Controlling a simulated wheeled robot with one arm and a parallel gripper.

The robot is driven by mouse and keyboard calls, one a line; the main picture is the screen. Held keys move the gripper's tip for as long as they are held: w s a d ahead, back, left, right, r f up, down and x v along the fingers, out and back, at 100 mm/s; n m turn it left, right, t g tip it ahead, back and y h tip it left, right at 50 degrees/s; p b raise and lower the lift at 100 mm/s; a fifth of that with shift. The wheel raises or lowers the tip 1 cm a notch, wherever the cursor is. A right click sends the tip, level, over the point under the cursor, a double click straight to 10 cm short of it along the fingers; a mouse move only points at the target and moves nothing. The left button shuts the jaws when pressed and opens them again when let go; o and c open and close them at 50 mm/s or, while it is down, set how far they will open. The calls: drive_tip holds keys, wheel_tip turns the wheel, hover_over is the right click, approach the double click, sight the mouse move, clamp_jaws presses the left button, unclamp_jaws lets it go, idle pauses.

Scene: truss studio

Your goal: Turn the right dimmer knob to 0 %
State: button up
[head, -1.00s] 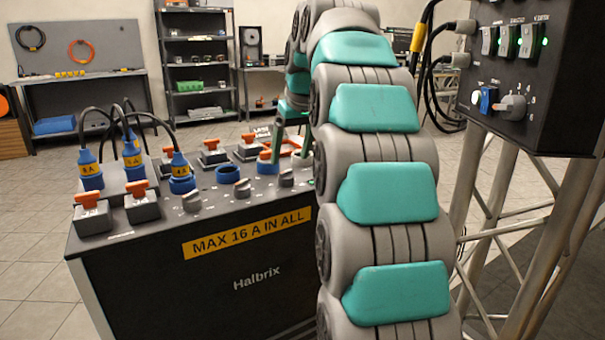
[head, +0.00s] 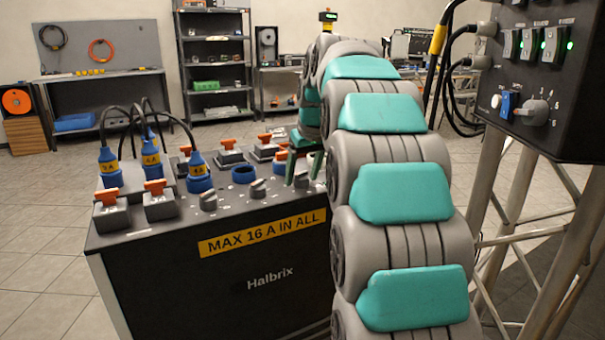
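Three grey dimmer knobs stand in a row along the front of the black console (head: 205,290). The right dimmer knob (head: 302,180) is the one nearest my arm. The middle knob (head: 257,188) and the left knob (head: 208,201) are to its left. My gripper (head: 303,169) points down at the right knob, with one dark green finger on each side of it. The fingers look apart, with a gap around the knob; I cannot tell whether they touch it. The knob's pointer and scale are too small to read.
Blue plugs with cables (head: 199,172) and orange-handled switches (head: 160,198) crowd the console's left side and back. At the right, a black control box (head: 560,90) hangs on a metal truss (head: 560,260) close to my arm. The floor at the left is clear.

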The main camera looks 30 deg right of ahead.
clamp_jaws()
drive_tip(key=shift+n+y, duration=0.4)
drive_tip(key=shift+n, duration=0.6)
drive_tip(key=shift+o, duration=1.1)
unclamp_jaws()
drive_tip(key=shift+r, duration=0.1)
drive_tip(key=v, duration=0.7)
drive_tip(key=shift+r+b, duration=0.2)
drive_tip(key=shift+b, duration=0.15)
drive_tip(key=shift+s+d, duration=0.1)
drive_tip(key=shift+s, duration=0.05)
